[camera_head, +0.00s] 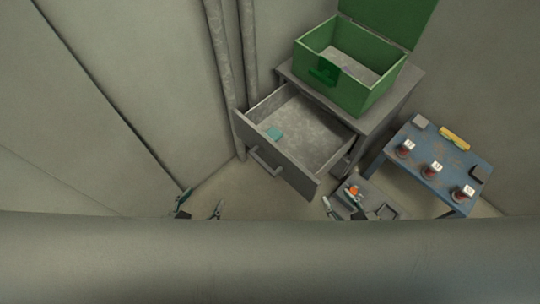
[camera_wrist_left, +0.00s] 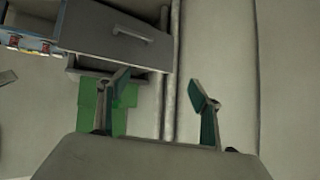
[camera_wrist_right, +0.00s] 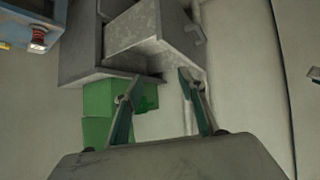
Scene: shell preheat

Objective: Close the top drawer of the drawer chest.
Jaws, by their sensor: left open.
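The grey drawer chest (camera_head: 372,122) stands right of centre in the head view, with its top drawer (camera_head: 262,156) pulled well out. A small teal block (camera_head: 274,134) lies inside the drawer. A bar handle (camera_head: 262,163) is on the drawer front; it also shows in the left wrist view (camera_wrist_left: 132,35). The drawer also shows in the right wrist view (camera_wrist_right: 158,38). My left gripper (camera_head: 198,205) is open and empty, apart from the drawer front, to its lower left. My right gripper (camera_head: 340,204) is open and apart from the drawer, to its lower right.
An open green box (camera_head: 358,92) stands on the chest. A blue table (camera_head: 436,152) at the right holds several red jars and a yellow object (camera_head: 454,138). A low grey stand (camera_head: 372,192) with an orange item (camera_head: 353,190) is near my right gripper. Pipes (camera_head: 228,60) run behind the drawer.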

